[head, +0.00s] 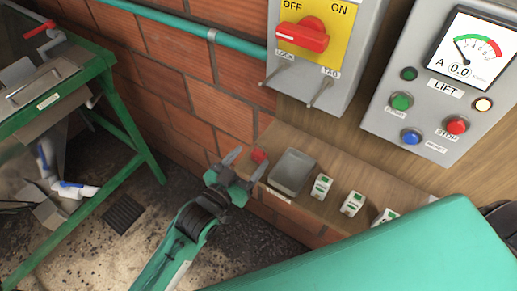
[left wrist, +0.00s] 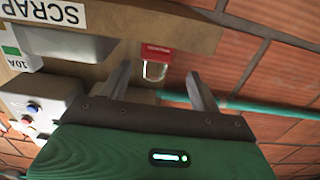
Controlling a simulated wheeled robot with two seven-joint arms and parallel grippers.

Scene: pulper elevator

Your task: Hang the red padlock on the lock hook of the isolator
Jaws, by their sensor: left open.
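The red padlock (head: 259,156) lies at the left end of the wooden shelf. In the left wrist view the padlock (left wrist: 157,51) shows a red body and a pale metal shackle, ahead of my fingers and roughly between their lines. My left gripper (head: 249,160) is open and empty, its fingers close to the padlock on either side in the picture; I cannot tell if they touch it. The isolator (head: 345,60) is a grey box with a red handle on a yellow plate. Its lock hook (head: 276,74), labelled LOCK, carries nothing. My right gripper is out of view.
A second hook (head: 320,93), labelled TAG, is beside the lock hook. A grey scrap tray (head: 291,172) and several white breakers (head: 352,203) stand on the shelf (head: 330,165). The lift panel (head: 440,75) is at right. A teal pipe (head: 180,22) crosses the brick wall.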

